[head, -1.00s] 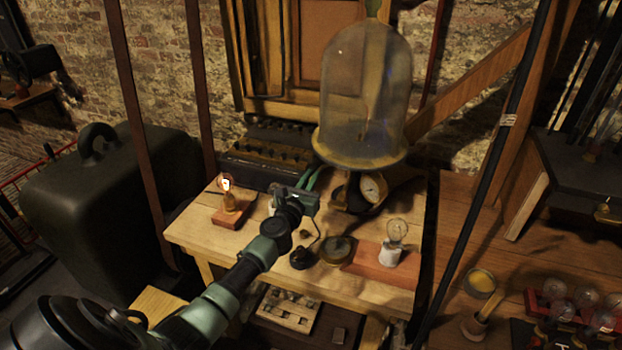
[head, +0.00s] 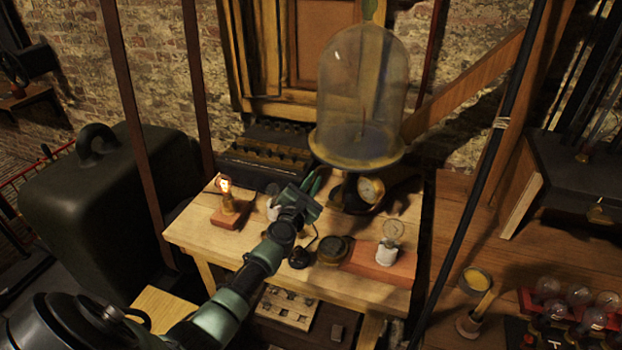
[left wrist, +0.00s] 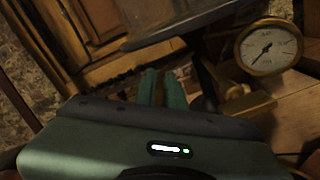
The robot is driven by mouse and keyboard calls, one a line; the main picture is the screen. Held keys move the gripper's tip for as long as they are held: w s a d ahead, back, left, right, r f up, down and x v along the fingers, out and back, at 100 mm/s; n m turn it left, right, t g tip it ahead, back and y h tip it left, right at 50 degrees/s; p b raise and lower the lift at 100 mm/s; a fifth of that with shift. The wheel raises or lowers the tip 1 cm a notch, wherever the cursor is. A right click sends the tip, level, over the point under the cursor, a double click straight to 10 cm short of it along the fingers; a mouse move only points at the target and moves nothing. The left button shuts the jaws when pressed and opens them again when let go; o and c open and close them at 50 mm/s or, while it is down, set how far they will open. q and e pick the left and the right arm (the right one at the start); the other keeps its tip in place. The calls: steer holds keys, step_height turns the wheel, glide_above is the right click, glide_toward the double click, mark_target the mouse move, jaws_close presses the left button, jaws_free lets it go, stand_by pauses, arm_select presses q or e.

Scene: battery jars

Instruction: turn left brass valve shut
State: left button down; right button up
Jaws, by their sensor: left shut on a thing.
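My left gripper (head: 314,184) reaches over the wooden table to the base of the glass bell jar (head: 362,95). In the left wrist view its two green fingers (left wrist: 163,88) are close together, with a narrow brownish strip between them, which I take to be the left brass valve (left wrist: 158,86). Most of the valve is hidden by the fingers, so its angle cannot be told. A round dial gauge (head: 370,190) sits just right of the gripper, and it also shows in the left wrist view (left wrist: 268,47). My right gripper is not in view.
A lit bulb (head: 226,192) on a red block stands at the table's left. A clear bulb (head: 392,232) in a white holder and a round dark brass piece (head: 333,250) are at the front right. A dark battery box (head: 262,155) stands behind.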

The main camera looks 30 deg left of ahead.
arm_select(q)
steer(key=m, duration=0.3)
steer(key=f+m, duration=0.1)
steer(key=m, duration=0.3)
steer(key=d+f+m, duration=0.1)
steer(key=m, duration=0.3)
steer(key=shift+w+d+f, duration=0.1)
steer(key=shift+w, duration=0.05)
steer(key=shift+m, duration=0.4)
steer(key=c, duration=1.5)
jaws_free()
steer(key=v, duration=0.8)
